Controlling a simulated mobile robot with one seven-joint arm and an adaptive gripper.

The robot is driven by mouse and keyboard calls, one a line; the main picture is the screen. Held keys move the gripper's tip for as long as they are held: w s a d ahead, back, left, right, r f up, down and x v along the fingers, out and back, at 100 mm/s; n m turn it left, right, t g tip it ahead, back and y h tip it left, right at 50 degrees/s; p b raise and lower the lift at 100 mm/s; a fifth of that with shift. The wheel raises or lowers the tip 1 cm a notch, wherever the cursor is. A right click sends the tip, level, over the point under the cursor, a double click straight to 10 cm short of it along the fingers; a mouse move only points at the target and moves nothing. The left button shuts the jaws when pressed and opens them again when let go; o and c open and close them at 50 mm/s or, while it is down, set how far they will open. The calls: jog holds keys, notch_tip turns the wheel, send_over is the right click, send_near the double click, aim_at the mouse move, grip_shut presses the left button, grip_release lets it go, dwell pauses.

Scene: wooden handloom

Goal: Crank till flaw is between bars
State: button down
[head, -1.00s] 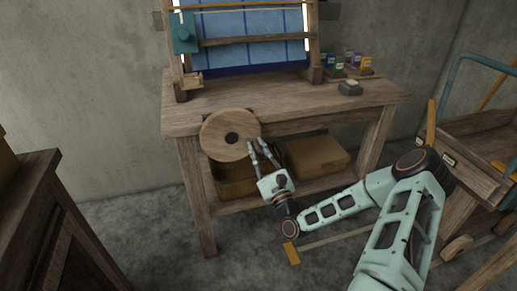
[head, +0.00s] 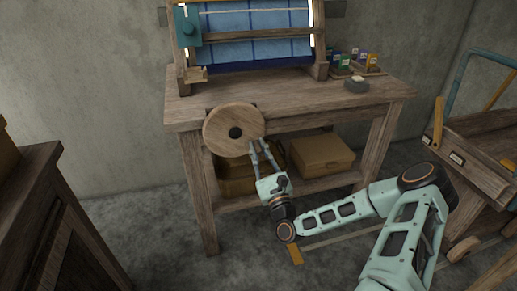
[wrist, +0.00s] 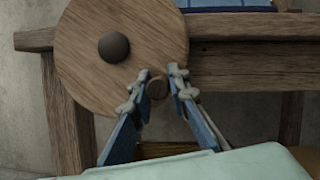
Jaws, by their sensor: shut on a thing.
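The crank is a round wooden wheel (head: 221,131) with a dark hub (head: 236,132), on the front of the loom bench. It also fills the upper left of the wrist view (wrist: 85,70). My gripper (head: 260,144) is at the wheel's lower right edge. In the wrist view, its fingers (wrist: 160,78) are shut on the round crank knob (wrist: 157,88). Blue cloth (head: 265,20) with darker lines hangs on the loom, crossed by a wooden bar (head: 260,34) and a thin pale bar (head: 255,11). I cannot make out a flaw; the cloth's top is outside the view.
Small coloured jars (head: 362,61) and a dark round dish (head: 356,85) stand on the bench's right side. Boxes (head: 320,154) sit on its lower shelf. A cart (head: 478,160) is at right and a wooden cabinet (head: 35,215) at left. Open floor lies between.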

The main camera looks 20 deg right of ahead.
jog(key=c, duration=1.9)
grip_release()
jog(key=shift+a+f, duration=0.2)
jog(key=shift+c, duration=0.2)
jog(key=shift+o, duration=0.5)
jog(key=shift+r, duration=0.1)
jog(key=shift+d, duration=0.1)
jog(key=shift+s, duration=0.1)
jog(key=v, duration=1.2)
